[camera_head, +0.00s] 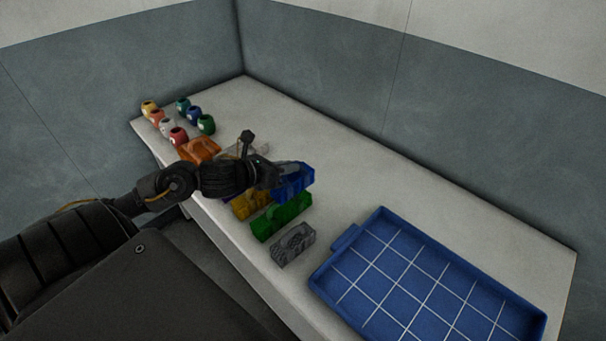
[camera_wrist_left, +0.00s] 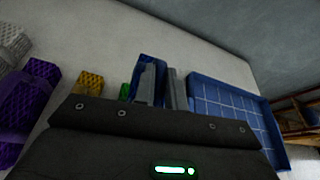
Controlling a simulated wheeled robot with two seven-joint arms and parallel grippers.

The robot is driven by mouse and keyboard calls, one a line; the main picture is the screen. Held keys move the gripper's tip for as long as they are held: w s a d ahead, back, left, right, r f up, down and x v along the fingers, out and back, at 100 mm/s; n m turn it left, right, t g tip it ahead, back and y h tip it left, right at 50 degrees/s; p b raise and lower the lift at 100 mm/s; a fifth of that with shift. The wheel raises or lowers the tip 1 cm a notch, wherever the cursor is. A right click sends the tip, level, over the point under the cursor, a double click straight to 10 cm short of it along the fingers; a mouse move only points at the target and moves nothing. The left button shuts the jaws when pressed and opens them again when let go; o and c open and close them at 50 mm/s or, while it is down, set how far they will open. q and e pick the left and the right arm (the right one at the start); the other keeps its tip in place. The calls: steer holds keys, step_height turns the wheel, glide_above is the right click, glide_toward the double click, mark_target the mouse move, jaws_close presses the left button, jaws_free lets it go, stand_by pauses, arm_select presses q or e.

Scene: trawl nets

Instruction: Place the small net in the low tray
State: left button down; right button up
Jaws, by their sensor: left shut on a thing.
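My left gripper (camera_head: 284,172) is shut on a blue net (camera_head: 295,184), a small blocky piece over the table, on the far side of the yellow and green nets. In the left wrist view the blue net (camera_wrist_left: 153,64) shows between and behind the grey fingers (camera_wrist_left: 160,88). The fingers hide part of it, and I cannot tell its height above the table. The low tray (camera_head: 352,232) is blue with a white grid, empty, lying to the right of my gripper. It also shows in the left wrist view (camera_wrist_left: 228,89). My right gripper is not in view.
Green (camera_head: 282,217), yellow (camera_head: 250,204), grey (camera_head: 293,245) and orange (camera_head: 199,149) nets lie along the table's near side. A purple net (camera_wrist_left: 28,97) shows in the left wrist view. Several small coloured pots (camera_head: 179,137) stand at the far left. The table's back strip is clear.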

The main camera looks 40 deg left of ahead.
arm_select(q)
steer(key=shift+s+a+r, duration=0.3)
steer(key=shift+s+a, duration=0.05)
steer(key=shift+a, duration=0.05)
